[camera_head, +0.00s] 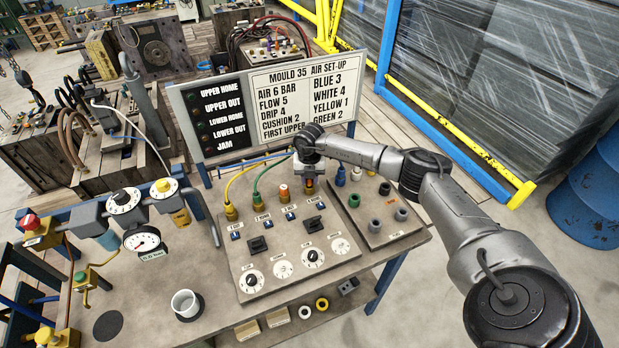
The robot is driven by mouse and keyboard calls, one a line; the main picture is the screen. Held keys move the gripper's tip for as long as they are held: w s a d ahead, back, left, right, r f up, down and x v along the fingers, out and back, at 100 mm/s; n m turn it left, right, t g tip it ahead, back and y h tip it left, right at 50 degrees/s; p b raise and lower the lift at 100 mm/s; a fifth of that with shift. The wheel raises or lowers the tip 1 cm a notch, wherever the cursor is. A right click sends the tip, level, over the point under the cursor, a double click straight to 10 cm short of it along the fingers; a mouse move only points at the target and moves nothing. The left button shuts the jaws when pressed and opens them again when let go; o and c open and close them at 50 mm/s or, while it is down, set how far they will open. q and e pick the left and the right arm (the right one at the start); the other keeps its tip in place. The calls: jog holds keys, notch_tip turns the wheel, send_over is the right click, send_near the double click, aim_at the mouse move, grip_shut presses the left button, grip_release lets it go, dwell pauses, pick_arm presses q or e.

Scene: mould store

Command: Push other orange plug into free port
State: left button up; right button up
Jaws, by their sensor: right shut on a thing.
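My right gripper (309,178) points down over the back right of the sloped grey control panel (289,270). It is shut on a small orange plug (309,186), mostly hidden by the fingers, at the right end of the row of ports. I cannot tell how deep this plug sits. Another orange plug (284,194), with a pale top, stands upright in the row just to its left. Further left are a green hose plug (259,204) and a yellow hose plug (231,212). My left gripper is not in view.
A side plate (380,232) right of the panel holds several coloured and grey fittings. A set-up board (302,90) stands close behind the gripper. Hoses arch over the panel's back left. A white cup (186,304) and a gauge (142,240) are at the left.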

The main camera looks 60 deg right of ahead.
jog(key=shift+f, duration=0.2)
dwell(0.6)
jog(key=shift+f, duration=0.35)
grip_shut()
jog(key=o, duration=1.4)
grip_release()
jog(key=shift+r, duration=0.2)
